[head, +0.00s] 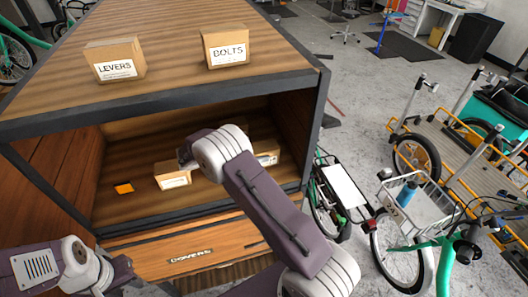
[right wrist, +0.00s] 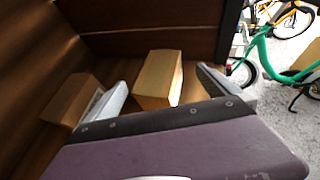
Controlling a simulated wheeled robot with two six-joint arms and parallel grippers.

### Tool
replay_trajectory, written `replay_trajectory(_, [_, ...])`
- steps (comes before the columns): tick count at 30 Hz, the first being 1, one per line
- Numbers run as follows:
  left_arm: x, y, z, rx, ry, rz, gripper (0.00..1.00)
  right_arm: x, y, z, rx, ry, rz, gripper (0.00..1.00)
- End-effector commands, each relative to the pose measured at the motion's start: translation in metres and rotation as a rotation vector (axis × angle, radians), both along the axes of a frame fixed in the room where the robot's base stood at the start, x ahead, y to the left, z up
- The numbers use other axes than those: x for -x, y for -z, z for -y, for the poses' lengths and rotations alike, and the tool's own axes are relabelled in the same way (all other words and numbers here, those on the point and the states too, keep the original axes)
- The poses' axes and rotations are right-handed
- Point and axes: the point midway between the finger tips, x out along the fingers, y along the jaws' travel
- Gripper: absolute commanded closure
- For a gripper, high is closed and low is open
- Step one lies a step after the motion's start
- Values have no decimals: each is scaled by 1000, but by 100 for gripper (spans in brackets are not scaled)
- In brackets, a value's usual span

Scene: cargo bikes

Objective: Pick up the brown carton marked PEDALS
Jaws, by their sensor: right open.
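Two brown cartons stand inside the open compartment in the head view: a left carton (head: 171,170) with a white label too small to read, and a right carton (head: 268,156) mostly hidden by my right arm. I cannot tell which is marked PEDALS. In the right wrist view, my right gripper (right wrist: 162,80) is open, with one carton (right wrist: 158,72) seen between its fingers, apparently not touching them. Another carton (right wrist: 70,98) with a white label is left of the left finger.
Cartons marked LEVERS (head: 115,60) and BOLTS (head: 225,46) stand on the wooden cabinet top (head: 165,50). A small orange item (head: 124,188) lies on the compartment floor. A drawer front (head: 190,255) is below. Bikes (head: 415,205) stand on the right.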

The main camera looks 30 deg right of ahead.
Motion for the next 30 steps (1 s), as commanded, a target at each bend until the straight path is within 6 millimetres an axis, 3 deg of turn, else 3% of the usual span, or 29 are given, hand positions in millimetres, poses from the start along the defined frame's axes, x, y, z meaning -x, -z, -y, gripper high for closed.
replay_trajectory(1, [0, -14, 0, 0, 0, 0, 64, -1, -3, 9, 0, 4, -4, 0])
replay_trajectory(4, [0, -30, 0, 0, 0, 1, 64, -7, 4, 26, 0, 4, -5, 0])
replay_trajectory(9, [0, -32, 0, 0, 0, 0, 64, -10, 17, 41, -1, 2, -1, 0])
replay_trajectory(15, [0, -31, 0, 0, 0, 0, 64, -10, 19, 41, -1, 1, -1, 3])
replay_trajectory(24, [0, -31, 0, 0, 0, 0, 64, -10, 19, 41, -2, 1, -1, 86])
replay_trajectory(25, [0, -30, 0, 0, 0, 0, 64, -10, 19, 41, -2, 1, -1, 92])
replay_trajectory(30, [0, -31, 0, 0, 0, 0, 64, -10, 19, 41, -2, 1, -1, 92])
